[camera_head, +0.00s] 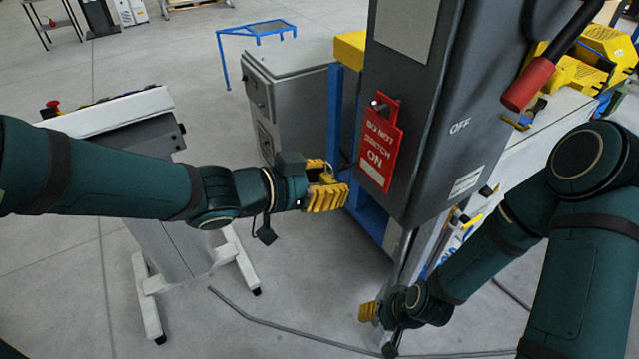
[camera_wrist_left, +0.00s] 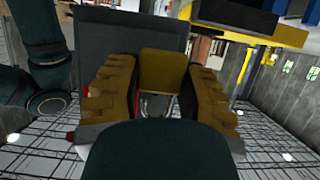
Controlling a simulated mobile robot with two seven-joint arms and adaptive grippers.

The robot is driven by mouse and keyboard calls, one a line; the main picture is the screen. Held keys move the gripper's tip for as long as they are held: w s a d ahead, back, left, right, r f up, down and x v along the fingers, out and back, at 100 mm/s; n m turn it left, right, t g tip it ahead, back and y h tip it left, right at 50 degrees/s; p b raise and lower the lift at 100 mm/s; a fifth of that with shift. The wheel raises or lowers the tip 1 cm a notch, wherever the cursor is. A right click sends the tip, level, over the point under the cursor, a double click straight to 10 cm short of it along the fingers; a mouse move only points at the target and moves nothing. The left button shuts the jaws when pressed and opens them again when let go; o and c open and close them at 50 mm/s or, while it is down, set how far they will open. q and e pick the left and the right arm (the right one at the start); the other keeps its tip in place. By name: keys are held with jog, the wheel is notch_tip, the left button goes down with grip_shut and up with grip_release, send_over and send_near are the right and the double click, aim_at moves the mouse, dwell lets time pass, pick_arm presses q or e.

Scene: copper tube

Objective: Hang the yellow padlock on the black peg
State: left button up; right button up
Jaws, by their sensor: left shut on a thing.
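The yellow padlock (camera_head: 326,177) is between the yellow fingers of my left gripper (camera_head: 328,188), left of the grey cabinet and apart from it. In the left wrist view the padlock body (camera_wrist_left: 163,72) lies between both finger pads, with part of its metal shackle (camera_wrist_left: 155,105) showing below it. The left gripper is shut on it. A short black peg (camera_head: 378,104) sticks out of the cabinet side at the top of the red "DO NOT SWITCH ON" sign (camera_head: 380,150). The peg is above and right of the padlock. My right gripper (camera_head: 370,312) is low; its opening is unclear.
The grey cabinet (camera_head: 421,130) stands at the centre right, with a red-ended lever (camera_head: 527,84) on its right. A blue post (camera_head: 334,115) and a lower grey cabinet (camera_head: 290,70) stand behind my left gripper. A white-topped stand (camera_head: 110,112) is at left.

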pick_arm(q)
jog(key=shift+b+x, duration=1.15)
jog(key=shift+x, duration=1.2)
jog(key=shift+r, duration=0.15)
jog(key=o, duration=1.2)
jog(key=shift+o, duration=0.2)
